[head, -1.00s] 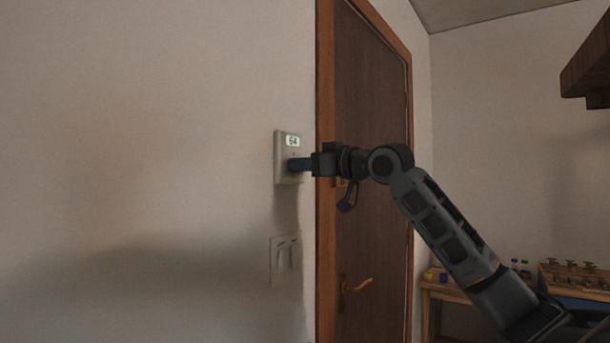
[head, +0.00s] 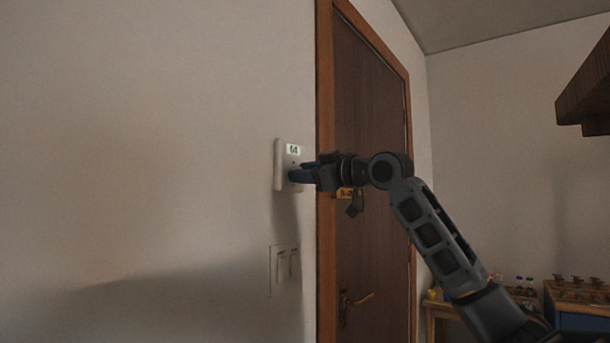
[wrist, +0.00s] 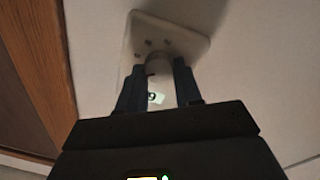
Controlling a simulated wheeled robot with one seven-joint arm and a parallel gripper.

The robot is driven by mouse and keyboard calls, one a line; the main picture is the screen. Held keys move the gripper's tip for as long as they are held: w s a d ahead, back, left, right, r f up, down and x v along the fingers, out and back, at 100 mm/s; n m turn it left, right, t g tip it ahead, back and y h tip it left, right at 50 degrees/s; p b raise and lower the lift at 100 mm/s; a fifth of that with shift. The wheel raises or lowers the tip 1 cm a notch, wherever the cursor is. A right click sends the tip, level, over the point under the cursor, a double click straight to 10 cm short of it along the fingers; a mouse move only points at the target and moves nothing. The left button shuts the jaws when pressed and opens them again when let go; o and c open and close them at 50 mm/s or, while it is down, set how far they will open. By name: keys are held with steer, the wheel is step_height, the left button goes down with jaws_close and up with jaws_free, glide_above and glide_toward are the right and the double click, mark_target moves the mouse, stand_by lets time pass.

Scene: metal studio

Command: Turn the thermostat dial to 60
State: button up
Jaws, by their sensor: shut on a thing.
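The thermostat is a pale wall plate (head: 280,165) with a small lit display (head: 293,150) near its top. The display appears to read 64. My gripper (head: 292,176) reaches it from the right, its dark blue fingers at the plate below the display. Part of the lit display (wrist: 155,98) shows between the fingers there. In the head view the fingers hide the dial.
A light switch plate (head: 284,268) is on the wall below the thermostat. A brown door (head: 368,130) with a wooden frame and a handle (head: 357,300) is just right of it. A table with small items stands at the lower right.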

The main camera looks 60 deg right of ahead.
steer(key=shift+f, duration=0.1)
steer(key=o, duration=1)
steer(key=shift+o, duration=0.2)
steer(key=shift+s, duration=0.1)
steer(key=s+b, duration=0.1)
steer(key=s, duration=0.6)
steer(key=shift+s+a+f, duration=0.15)
steer(key=shift+s+a, duration=0.15)
steer(key=shift+a, duration=0.05)
